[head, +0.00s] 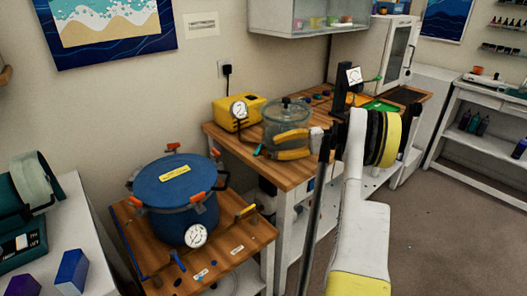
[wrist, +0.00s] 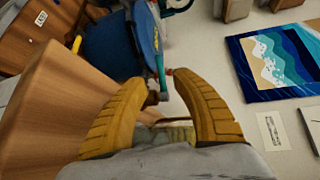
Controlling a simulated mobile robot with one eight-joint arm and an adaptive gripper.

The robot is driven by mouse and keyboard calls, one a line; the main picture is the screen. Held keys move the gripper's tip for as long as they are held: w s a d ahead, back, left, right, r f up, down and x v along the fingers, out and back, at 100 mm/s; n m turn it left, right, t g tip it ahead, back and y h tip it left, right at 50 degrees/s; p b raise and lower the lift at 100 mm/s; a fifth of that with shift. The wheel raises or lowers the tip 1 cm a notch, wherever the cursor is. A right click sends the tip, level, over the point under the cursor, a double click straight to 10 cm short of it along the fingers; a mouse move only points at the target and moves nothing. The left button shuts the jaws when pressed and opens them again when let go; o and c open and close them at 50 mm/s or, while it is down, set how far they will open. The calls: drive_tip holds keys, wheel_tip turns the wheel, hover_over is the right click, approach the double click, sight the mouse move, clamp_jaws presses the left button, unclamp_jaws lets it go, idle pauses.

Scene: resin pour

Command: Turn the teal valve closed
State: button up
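A small teal handle (head: 257,150), which looks like the valve, shows at the front left of the clear glass chamber (head: 287,112) on the wooden bench. My gripper (head: 272,147) reaches in from the right at the chamber's front, its yellow fingers spread with a gap between them. Its tips are just right of the teal handle. In the wrist view a thin teal bar (wrist: 160,68) shows just beyond the gap of my gripper (wrist: 160,82). I cannot tell whether the fingers touch it. The valve's body is hidden.
A blue pressure pot (head: 180,205) with orange clamps and a gauge stands on a lower wooden stand at left. A black stand (head: 342,92) rises to the right. The floor at right is clear.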

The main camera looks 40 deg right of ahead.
drive_tip(key=v, duration=0.4)
drive_tip(key=shift+s, duration=0.1)
